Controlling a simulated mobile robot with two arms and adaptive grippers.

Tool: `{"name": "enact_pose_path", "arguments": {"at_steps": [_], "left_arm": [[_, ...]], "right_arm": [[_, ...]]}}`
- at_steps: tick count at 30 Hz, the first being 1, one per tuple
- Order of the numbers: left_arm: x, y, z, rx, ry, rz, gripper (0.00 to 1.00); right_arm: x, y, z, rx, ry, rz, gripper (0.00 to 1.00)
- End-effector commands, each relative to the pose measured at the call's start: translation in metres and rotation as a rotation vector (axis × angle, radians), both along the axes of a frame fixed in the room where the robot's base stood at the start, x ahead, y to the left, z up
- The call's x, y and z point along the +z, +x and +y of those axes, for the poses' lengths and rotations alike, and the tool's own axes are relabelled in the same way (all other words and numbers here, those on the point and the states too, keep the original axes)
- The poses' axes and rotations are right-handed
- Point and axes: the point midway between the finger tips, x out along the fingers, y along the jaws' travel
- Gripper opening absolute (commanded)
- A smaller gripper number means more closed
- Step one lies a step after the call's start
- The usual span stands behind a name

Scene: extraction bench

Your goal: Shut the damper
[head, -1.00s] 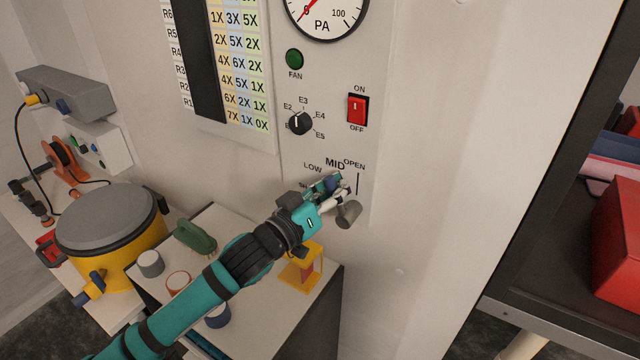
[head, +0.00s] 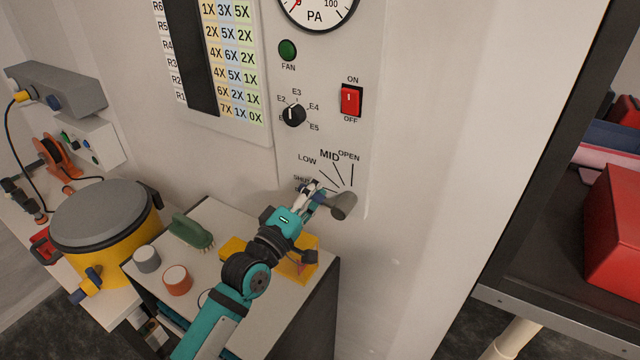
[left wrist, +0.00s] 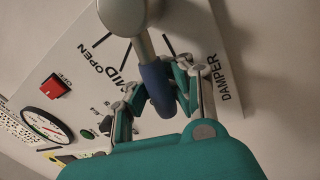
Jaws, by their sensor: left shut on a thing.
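The damper lever has a grey hub (head: 343,206) low on the wall panel and a blue handle. In the left wrist view the handle (left wrist: 158,88) lies between the fingers of my left gripper (left wrist: 157,80), which is shut on it. In the head view my left gripper (head: 310,194) covers most of the handle. The lever points left from the hub, close to the SHUT label (head: 300,178), which the gripper partly hides. The LOW, MID and OPEN marks (head: 330,156) show above. My right gripper is not in view.
Below stands a bench with a yellow block (head: 236,246), a green brush (head: 190,232) and cups (head: 177,280). A red power switch (head: 351,100) and black selector knob (head: 293,115) sit above the lever. A dark shelf with a red box (head: 612,235) stands at right.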

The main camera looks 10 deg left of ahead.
Motion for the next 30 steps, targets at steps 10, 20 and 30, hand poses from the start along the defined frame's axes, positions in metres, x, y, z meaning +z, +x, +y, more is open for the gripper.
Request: {"name": "enact_pose_path", "arguments": {"at_steps": [10, 20, 30], "left_arm": [[-0.026, -0.001, 0.002, 0.002, -0.169, 0.09, 0.0], [-0.031, -0.001, 0.002, 0.002, -0.227, 0.112, 0.0], [-0.031, -0.001, 0.002, 0.0, -0.234, 0.115, 0.0]], "right_arm": [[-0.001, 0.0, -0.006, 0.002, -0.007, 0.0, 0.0], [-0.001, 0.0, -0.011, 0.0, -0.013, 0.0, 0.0], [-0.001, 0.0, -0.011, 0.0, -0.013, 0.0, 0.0]]}}
